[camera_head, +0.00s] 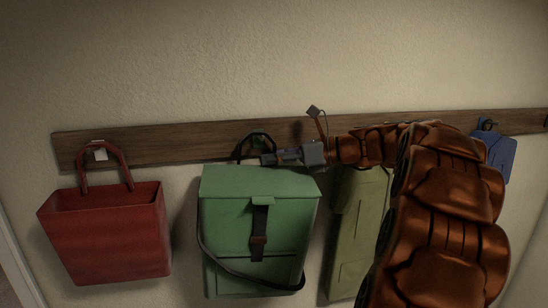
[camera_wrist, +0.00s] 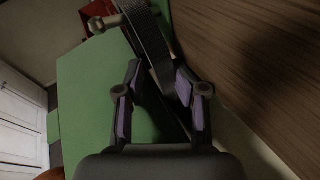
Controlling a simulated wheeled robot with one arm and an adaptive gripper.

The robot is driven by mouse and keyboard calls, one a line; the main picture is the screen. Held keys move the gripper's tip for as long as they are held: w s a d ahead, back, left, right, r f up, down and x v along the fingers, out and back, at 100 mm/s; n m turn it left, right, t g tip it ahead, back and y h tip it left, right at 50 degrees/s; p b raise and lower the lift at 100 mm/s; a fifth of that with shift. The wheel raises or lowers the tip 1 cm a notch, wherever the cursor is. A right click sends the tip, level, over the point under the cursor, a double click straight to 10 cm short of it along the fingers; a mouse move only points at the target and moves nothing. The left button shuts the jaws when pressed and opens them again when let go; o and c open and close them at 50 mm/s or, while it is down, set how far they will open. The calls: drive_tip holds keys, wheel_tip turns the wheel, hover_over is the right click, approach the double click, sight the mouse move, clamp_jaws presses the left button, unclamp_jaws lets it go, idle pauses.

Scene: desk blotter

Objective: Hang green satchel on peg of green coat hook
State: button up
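The green satchel (camera_head: 230,225), with a dark front strap and buckle, is upright against the wall, below the wooden rail. Its black top handle (camera_head: 244,141) stands up in front of the rail; it also shows in the wrist view (camera_wrist: 148,38). A small green piece beside the handle in the wrist view (camera_wrist: 165,10) looks like the green coat hook. Its peg is hidden, so I cannot tell whether the handle is over it. My gripper (camera_head: 268,159) is at the handle's right side. In the wrist view its fingers (camera_wrist: 158,80) are apart, with the handle between them.
A red bag (camera_head: 105,235) hangs at left from a white hook (camera_head: 100,152) on the wooden rail (camera_head: 190,138). An olive bag (camera_head: 358,225) hangs close to the satchel's right, partly behind my arm. A blue bag (camera_head: 500,155) hangs at far right.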

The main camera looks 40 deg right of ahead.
drive_tip(key=v, duration=1.2)
drive_tip(key=shift+f, duration=0.1)
